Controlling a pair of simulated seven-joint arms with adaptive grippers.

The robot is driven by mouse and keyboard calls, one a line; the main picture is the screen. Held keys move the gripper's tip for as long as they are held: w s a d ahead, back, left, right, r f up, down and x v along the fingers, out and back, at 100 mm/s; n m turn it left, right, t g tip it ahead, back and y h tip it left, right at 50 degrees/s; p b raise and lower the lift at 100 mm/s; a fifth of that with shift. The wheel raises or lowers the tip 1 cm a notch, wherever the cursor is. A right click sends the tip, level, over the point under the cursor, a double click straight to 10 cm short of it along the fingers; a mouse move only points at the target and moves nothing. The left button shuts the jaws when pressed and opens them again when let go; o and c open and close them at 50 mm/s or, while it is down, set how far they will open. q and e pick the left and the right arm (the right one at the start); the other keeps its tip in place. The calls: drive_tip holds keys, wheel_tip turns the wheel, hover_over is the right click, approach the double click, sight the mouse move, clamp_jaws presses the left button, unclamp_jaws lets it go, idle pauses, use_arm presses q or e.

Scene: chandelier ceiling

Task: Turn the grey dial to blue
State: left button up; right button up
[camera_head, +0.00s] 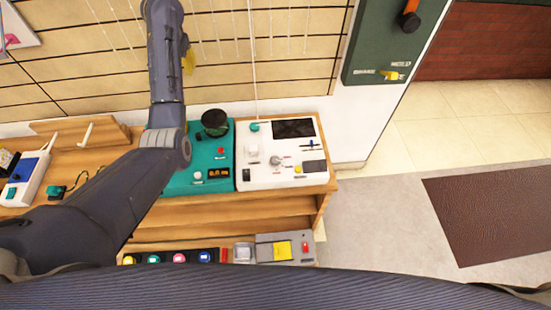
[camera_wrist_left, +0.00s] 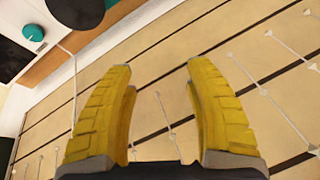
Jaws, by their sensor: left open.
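A small grey dial (camera_head: 275,160) sits on the white panel (camera_head: 253,178) at the right end of the wooden bench. The colour marks by the dial are too small to read. My left gripper (camera_head: 188,62) is raised in front of the slatted wall, above and left of the panel in the head view, mostly hidden behind my arm. In the left wrist view the yellow fingers (camera_wrist_left: 157,72) are spread and empty, facing the wall. The dial cannot be made out in the wrist view. My right gripper is not in view.
The white panel also has a teal knob (camera_head: 254,127), a blue slider (camera_head: 311,146) and a yellow button (camera_head: 298,169). A teal panel (camera_head: 185,182) with a black round part (camera_head: 215,122) stands beside it. A shelf below holds several coloured buttons. White cords hang along the wall.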

use_arm(q)
drive_tip(key=w+d+r+m+t, duration=0.1)
drive_tip(key=d+r+m, duration=0.25)
drive_tip(key=d, duration=0.85)
drive_tip(key=m+g+h, duration=0.2)
drive_tip(key=m+g, duration=0.3)
drive_tip(key=m, duration=0.7)
hover_over(275, 159)
wheel_tip(275, 159, down, 15)
drive_tip(key=shift+n, duration=0.25)
wheel_tip(275, 159, down, 16)
drive_tip(key=shift+r, duration=0.25)
drive_tip(key=shift+c, duration=0.2)
clamp_jaws()
